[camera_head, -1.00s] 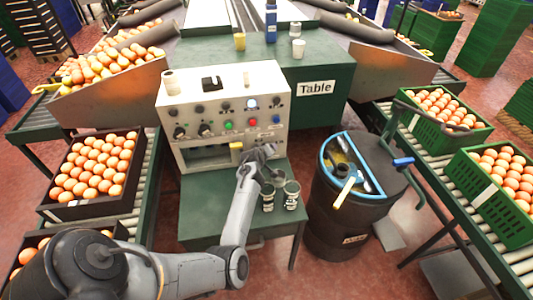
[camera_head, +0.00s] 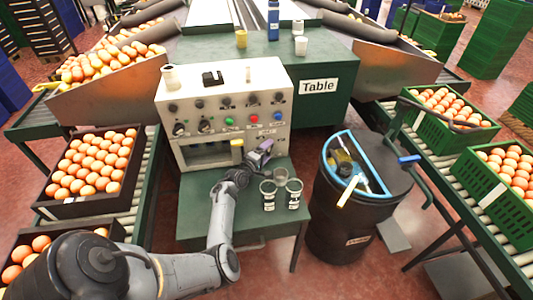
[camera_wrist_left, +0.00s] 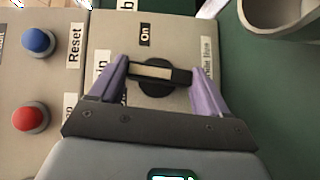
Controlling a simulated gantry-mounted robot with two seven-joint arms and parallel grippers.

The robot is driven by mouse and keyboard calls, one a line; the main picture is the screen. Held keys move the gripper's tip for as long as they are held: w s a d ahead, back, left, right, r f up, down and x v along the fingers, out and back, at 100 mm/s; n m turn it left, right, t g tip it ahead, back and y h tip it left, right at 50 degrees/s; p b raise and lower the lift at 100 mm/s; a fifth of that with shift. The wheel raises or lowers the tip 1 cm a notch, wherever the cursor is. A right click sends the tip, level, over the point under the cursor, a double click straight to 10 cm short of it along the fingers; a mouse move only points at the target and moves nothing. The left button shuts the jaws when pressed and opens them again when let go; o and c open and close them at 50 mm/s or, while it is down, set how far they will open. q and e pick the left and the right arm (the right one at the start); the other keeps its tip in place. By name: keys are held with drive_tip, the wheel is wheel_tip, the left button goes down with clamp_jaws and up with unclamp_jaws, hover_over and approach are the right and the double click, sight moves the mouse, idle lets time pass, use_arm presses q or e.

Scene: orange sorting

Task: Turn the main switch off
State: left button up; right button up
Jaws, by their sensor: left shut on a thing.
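The main switch (camera_wrist_left: 155,75) is a black rotary knob with a pale stripe on its bar, seen in the left wrist view. Its bar lies across the picture, beside an "On" label (camera_wrist_left: 145,35). My left gripper (camera_wrist_left: 160,80) has purple fingers at the two ends of the bar and is shut on it. In the head view my left gripper (camera_head: 263,150) is at the lower right of the pale control box (camera_head: 185,105) and hides the switch. My right gripper is not in view.
A blue Reset button (camera_wrist_left: 38,42) and a red button (camera_wrist_left: 28,117) sit beside the switch. Cups (camera_head: 268,196) stand on the green stand below my gripper. A dark bin (camera_head: 340,225) with a blue rim is to the right.

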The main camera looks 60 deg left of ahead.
use_arm(q)
drive_tip(key=shift+f+n+t, duration=0.1)
drive_tip(key=shift+n+t, duration=0.3)
drive_tip(key=shift+b, duration=0.3)
drive_tip(key=o, duration=1)
